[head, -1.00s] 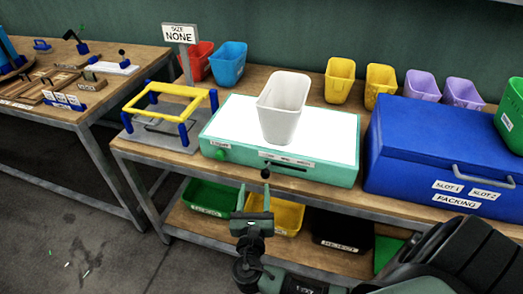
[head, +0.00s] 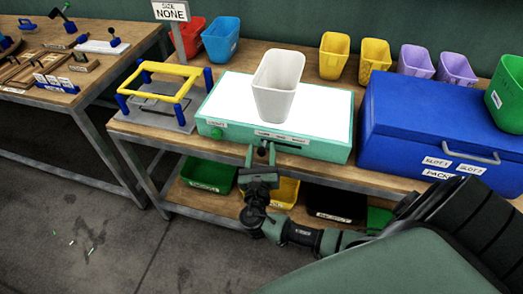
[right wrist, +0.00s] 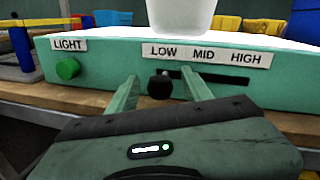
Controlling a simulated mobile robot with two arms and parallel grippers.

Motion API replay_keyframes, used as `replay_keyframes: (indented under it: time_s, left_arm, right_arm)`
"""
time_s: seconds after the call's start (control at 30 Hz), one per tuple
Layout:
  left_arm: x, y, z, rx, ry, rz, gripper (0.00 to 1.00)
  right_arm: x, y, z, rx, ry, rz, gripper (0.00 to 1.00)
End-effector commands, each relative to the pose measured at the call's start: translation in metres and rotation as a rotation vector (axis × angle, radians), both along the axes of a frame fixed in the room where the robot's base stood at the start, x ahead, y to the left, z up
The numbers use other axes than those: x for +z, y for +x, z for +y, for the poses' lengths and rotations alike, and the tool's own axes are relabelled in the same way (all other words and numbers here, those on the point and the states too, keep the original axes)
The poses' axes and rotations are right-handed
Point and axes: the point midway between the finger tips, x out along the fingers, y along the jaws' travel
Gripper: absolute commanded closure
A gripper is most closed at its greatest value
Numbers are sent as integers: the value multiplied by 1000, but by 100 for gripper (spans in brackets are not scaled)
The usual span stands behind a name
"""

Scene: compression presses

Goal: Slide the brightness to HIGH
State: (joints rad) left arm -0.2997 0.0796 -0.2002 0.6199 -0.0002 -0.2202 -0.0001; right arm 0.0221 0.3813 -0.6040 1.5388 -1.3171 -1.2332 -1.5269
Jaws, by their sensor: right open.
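The green light box (head: 330,148) has a glowing white top and a slot along its front. A black slider knob (right wrist: 160,86) sits at the left end of the slot, under LOW on the LOW MID HIGH label (right wrist: 205,55). My right gripper (head: 261,156) is open in front of the box. In the right wrist view its two fingers stand on either side of the knob, which shows between them. I cannot tell whether either finger touches it. My left gripper is not in view.
A white bin (head: 278,88) stands on the lit top. A green LIGHT knob (right wrist: 67,68) is left of the slot. A blue packing box (head: 425,125) stands right, and a yellow frame on blue posts (head: 160,68) left. Bins stand on the shelf below.

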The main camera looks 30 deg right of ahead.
Motion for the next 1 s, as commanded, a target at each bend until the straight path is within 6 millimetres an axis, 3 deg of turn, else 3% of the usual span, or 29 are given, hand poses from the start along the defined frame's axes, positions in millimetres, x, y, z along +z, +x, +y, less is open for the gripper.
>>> replay_keyframes:
  time_s: [0.13,0.3,1.0]
  left_arm:
    - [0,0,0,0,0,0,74]
    - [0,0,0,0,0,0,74]
    - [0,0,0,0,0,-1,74]
  right_arm:
    - [0,0,0,0,0,0,53]
    - [0,0,0,0,0,0,100]
    - [0,0,1,1,1,0,100]
